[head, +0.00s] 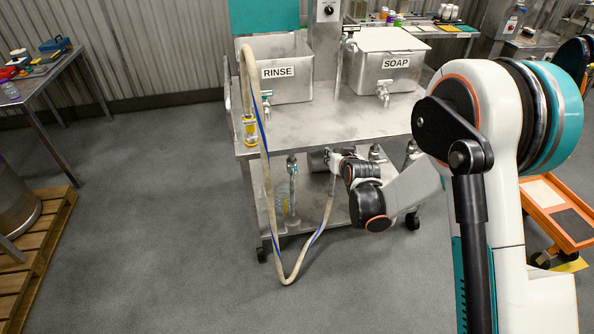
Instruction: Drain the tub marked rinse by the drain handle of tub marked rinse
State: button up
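The tub marked RINSE (293,90) is an open metal tub on the left of the steel cart top. A small metal tap (267,99) sits low on its front, partly behind a hose. Below the cart top, a valve-like fitting (292,166) hangs on the left side; I cannot tell which part is the rinse drain handle. My arm reaches in from the right under the cart's front edge. My gripper (326,158) is at its end, right of that fitting and apart from it. It is small and partly hidden, so its fingers are unclear.
The SOAP tub (385,75), lidded, stands right of the rinse tub. A beige hose (262,185) loops down the cart's left front to the floor and back up near my wrist. More fittings (375,153) hang under the cart top (330,125). Floor in front is clear.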

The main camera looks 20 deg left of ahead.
jog(key=n+y, duration=0.1)
jog(key=y, duration=0.1)
send_near(295, 175)
jog(key=b+x, duration=0.3)
jog(key=x, duration=0.6)
jog(key=shift+w, duration=0.2)
jog(key=shift+b+x, duration=0.35)
jog(key=shift+x, duration=0.5)
jog(key=shift+w+r, duration=0.1)
jog(key=shift+r, duration=0.1)
grip_shut()
